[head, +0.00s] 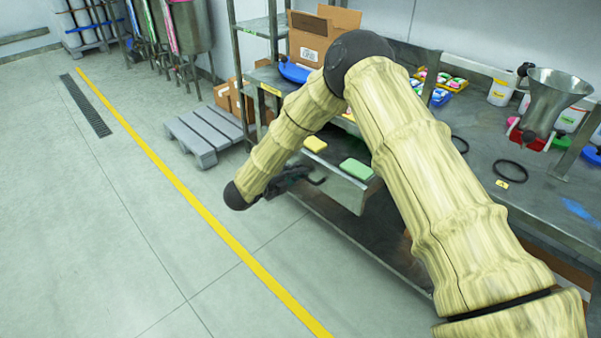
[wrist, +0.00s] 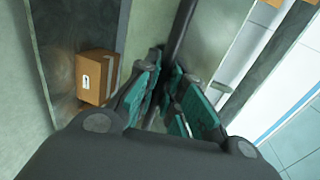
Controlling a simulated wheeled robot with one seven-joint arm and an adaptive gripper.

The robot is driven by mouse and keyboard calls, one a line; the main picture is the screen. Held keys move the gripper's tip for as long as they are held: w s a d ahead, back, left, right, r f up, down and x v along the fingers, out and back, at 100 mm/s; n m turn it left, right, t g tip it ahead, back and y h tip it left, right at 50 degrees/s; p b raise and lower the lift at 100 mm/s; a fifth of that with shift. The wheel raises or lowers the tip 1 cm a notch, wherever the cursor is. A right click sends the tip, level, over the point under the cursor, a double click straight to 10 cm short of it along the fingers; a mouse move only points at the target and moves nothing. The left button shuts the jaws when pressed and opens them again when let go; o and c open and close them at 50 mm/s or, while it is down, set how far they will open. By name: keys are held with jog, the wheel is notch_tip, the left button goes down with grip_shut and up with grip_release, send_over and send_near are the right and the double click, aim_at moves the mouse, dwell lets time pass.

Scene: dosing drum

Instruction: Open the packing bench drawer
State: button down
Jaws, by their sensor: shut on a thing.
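The packing bench (head: 480,165) is a grey metal bench on the right of the head view. Its drawer (head: 338,187) stands pulled out from under the top. A yellow sponge (head: 315,144) and a green sponge (head: 356,169) show inside it. My gripper (head: 303,177) is at the drawer's front face, partly hidden by my arm. In the wrist view, my gripper's teal-padded fingers (wrist: 172,92) are shut around the dark bar handle (wrist: 183,35) of the drawer. The handle's gripped part is hidden between the fingers.
A grey pallet (head: 207,135) lies on the floor left of the bench. A steel funnel (head: 548,100), bottles and black rings (head: 510,171) are on the bench top. The floor in front is clear, crossed by a yellow line (head: 190,195).

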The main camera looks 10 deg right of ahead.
jog(key=f+v, duration=0.1)
jog(key=v, duration=0.6)
jog(key=shift+f, duration=0.35)
jog(key=shift+s+a, duration=0.15)
jog(key=c, duration=1.5)
grip_release()
jog(key=shift+r, duration=0.1)
jog(key=v, duration=1.1)
jog(key=shift+s+a, duration=0.25)
jog(key=shift+a, duration=0.1)
